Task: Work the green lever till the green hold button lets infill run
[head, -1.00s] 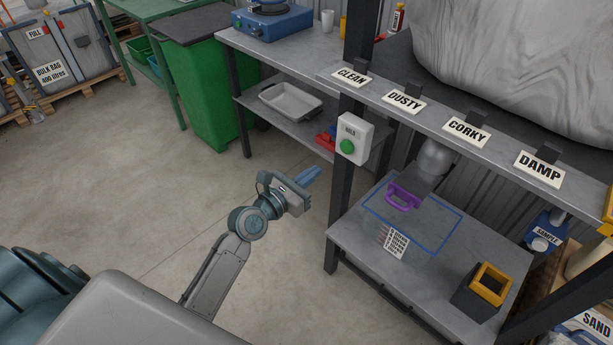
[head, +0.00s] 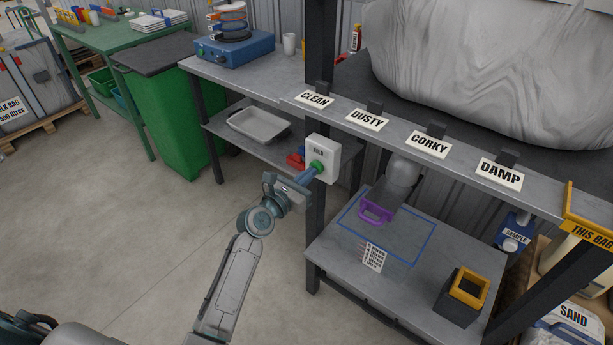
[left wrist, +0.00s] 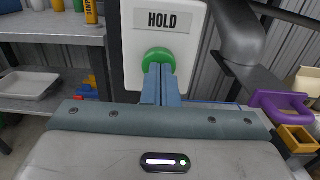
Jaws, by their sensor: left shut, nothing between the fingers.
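The white HOLD box (head: 325,149) is fixed to the dark post, and its round green button (head: 317,165) faces me. In the left wrist view the green button (left wrist: 158,57) sits under the HOLD label. My left gripper (head: 314,171) is shut and empty. Its blue fingertips are at the button, covering its lower middle in the left wrist view; whether they press it in I cannot tell. No green lever shows; a purple handle (head: 375,212) is at the grey spout (head: 402,172) over the lower shelf. My right gripper is not in view.
The lower shelf (head: 330,255) bears a blue outline and a black and yellow box (head: 462,294). Signs CLEAN, DUSTY, CORKY and DAMP line the upper shelf edge. A grey tray (head: 258,126) and green bin (head: 178,115) stand left.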

